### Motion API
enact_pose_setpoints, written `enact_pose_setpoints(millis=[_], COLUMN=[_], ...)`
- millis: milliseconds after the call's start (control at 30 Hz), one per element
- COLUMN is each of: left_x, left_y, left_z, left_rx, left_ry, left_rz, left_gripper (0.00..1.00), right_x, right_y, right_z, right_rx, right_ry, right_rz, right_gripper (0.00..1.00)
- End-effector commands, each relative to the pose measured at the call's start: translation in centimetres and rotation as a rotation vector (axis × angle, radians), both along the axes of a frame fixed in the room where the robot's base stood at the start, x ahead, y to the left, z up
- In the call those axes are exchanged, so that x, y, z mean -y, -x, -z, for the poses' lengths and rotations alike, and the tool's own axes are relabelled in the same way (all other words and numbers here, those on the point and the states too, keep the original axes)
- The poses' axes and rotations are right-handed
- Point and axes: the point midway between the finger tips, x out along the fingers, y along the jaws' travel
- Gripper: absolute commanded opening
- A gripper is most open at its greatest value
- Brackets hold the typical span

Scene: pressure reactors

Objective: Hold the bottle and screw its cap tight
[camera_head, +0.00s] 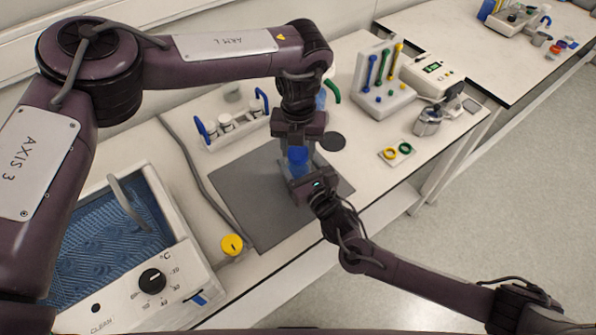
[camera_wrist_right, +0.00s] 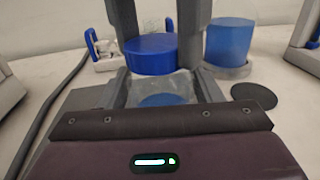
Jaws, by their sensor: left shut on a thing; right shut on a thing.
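The bottle (camera_wrist_right: 165,86) is clear and stands upright over the grey mat (camera_head: 232,198). My right gripper (camera_wrist_right: 161,93) is shut on its body from the side. The blue cap (camera_wrist_right: 152,56) sits on top of the bottle; it also shows in the head view (camera_head: 298,157). My left gripper (camera_head: 297,148) comes down from above, and its fingers are shut on the cap from both sides. The grippers hide much of the bottle in the head view. The thread between cap and bottle is not visible, so I cannot tell how tight the cap is.
A water bath (camera_head: 165,285) stands at the left, with a yellow knob-like piece (camera_head: 231,244) beside it. Behind the mat are a white rack (camera_head: 235,128) with blue handles and a dark disc (camera_head: 333,141). A tool stand (camera_head: 383,95) and a ring plate (camera_head: 397,152) stand right.

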Motion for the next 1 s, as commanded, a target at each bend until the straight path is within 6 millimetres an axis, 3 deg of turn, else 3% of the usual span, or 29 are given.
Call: enact_pose_setpoints(millis=[33,67,233,567,867,1000], left_x=[-0.1,-0.1,0.0,0.0,0.0,0.0], left_y=[-0.2,-0.2,-0.1,-0.1,-0.1,0.0], left_z=[-0.1,-0.1,-0.1,-0.4,-4.0,-4.6], left_rx=[0.005,0.005,0.003,0.002,0.002,0.001], left_ry=[0.001,0.001,0.000,0.001,0.001,0.001], left_rz=[-0.004,-0.004,-0.004,-0.004,-0.005,-0.004], left_gripper=[0.18,0.46,0.67,0.67,0.67,0.67], right_x=[0.0,0.0,0.0,0.0,0.0,0.0], right_y=[0.1,0.1,0.1,0.1,0.0,0.0], right_z=[0.1,0.1,0.1,0.1,0.1,0.1], right_rx=[0.000,0.000,-0.001,-0.002,-0.002,-0.002], right_ry=[0.001,0.001,0.002,0.001,0.001,0.001], right_rz=[-0.001,-0.001,-0.001,-0.001,0.000,0.000], right_gripper=[0.00,0.00,0.00,0.00,0.00,0.00])
